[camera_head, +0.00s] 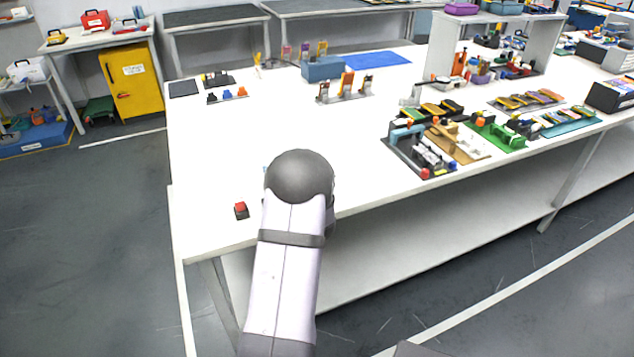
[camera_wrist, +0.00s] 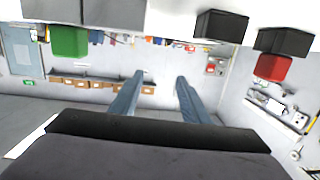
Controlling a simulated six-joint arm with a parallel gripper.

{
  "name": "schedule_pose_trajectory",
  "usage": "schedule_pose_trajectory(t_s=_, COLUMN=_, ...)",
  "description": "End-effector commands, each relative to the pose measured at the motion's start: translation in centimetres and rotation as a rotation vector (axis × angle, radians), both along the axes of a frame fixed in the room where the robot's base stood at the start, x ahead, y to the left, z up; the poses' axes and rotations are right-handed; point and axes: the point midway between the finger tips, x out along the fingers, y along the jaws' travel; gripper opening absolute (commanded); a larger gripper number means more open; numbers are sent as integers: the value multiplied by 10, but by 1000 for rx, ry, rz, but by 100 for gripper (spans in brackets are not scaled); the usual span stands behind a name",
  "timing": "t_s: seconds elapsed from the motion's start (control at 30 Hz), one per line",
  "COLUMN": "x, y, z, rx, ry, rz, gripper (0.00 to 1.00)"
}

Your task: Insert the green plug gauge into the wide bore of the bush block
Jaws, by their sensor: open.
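My gripper (camera_wrist: 160,75) shows in the wrist view as two blue-grey fingers, apart, with nothing between them. It faces out toward a wall, not down at the table. In the head view my own arm's rounded grey joint hides it. I cannot make out the green plug gauge or the bush block with certainty in either view. A blue block (camera_head: 325,69) stands near the back of the white table, but I cannot tell whether it has bores.
Orange holders (camera_head: 346,84) stand at the back, beside a blue mat (camera_head: 376,60). Several fixtures, including a green one (camera_head: 498,133), crowd the right.

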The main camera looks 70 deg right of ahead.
Motion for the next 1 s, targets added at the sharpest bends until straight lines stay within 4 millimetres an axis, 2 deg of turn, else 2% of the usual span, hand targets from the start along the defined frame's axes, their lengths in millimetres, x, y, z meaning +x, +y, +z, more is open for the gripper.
schedule_pose_trajectory(t_s=0.03, x=-30, y=-13, z=-5, rx=-20, ry=-30, rz=-22, gripper=42)
schedule_pose_trajectory(t_s=0.1, x=-60, y=-22, z=-6, rx=-53, ry=-71, rz=-32, gripper=42)
schedule_pose_trajectory(t_s=0.2, x=-92, y=-28, z=-7, rx=-89, ry=-117, rz=-41, gripper=42)
schedule_pose_trajectory(t_s=0.27, x=-105, y=-30, z=-7, rx=-105, ry=-135, rz=-44, gripper=42)
schedule_pose_trajectory(t_s=0.3, x=-109, y=-28, z=-21, rx=-94, ry=-116, rz=-44, gripper=42)
schedule_pose_trajectory(t_s=0.4, x=-117, y=-25, z=-38, rx=-84, ry=-81, rz=-45, gripper=42)
schedule_pose_trajectory(t_s=0.5, x=-119, y=-24, z=-44, rx=-79, ry=-68, rz=-44, gripper=42)
schedule_pose_trajectory(t_s=1.0, x=-103, y=-39, z=-44, rx=-79, ry=-64, rz=-45, gripper=42)
